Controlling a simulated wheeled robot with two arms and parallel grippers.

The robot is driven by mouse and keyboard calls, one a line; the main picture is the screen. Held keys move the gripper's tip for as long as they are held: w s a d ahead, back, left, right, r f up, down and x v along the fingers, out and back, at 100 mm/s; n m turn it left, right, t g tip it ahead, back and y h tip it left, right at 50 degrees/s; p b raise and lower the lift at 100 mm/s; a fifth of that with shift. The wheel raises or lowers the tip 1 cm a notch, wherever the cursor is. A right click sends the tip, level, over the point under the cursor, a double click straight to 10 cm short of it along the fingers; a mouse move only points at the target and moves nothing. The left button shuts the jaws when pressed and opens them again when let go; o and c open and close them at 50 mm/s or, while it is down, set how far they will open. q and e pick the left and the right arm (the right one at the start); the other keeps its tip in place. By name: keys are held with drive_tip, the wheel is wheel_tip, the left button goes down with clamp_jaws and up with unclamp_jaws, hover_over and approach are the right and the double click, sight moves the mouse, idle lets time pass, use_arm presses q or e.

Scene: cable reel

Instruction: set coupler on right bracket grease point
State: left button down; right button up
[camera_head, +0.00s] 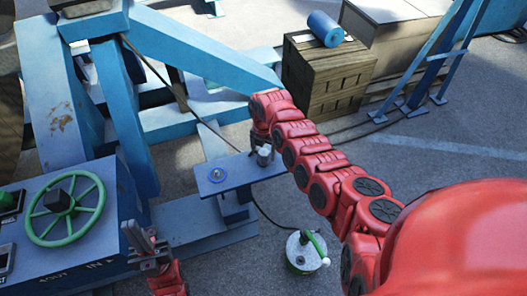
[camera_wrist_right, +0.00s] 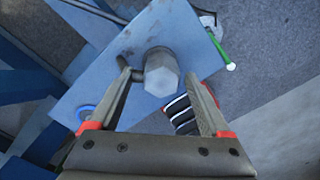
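A grey metal coupler (camera_wrist_right: 161,72) with a hexagonal top and a side stub stands on a blue bracket plate (camera_wrist_right: 190,32). In the head view the coupler (camera_head: 264,155) is near the plate's (camera_head: 240,172) right end. My right gripper (camera_wrist_right: 160,85) is over it, with its fingers apart on either side and visible gaps to the coupler. A round blue fitting (camera_head: 217,174), possibly the grease point, sits at the plate's left end; it also shows in the wrist view (camera_wrist_right: 86,112). My left gripper (camera_head: 148,248) is low near the control box; its finger gap is unclear.
A grease bucket (camera_head: 302,252) with a green handle stands on the floor, and a dark hose runs from it toward the plate. A control box with a green handwheel (camera_head: 66,210) is at left. Blue frame beams (camera_head: 200,48) and a wooden crate (camera_head: 325,75) stand behind.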

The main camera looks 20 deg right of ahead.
drive_tip(key=shift+r, duration=0.1)
wheel_tip(320, 180, up, 17)
drive_tip(key=b, duration=0.5)
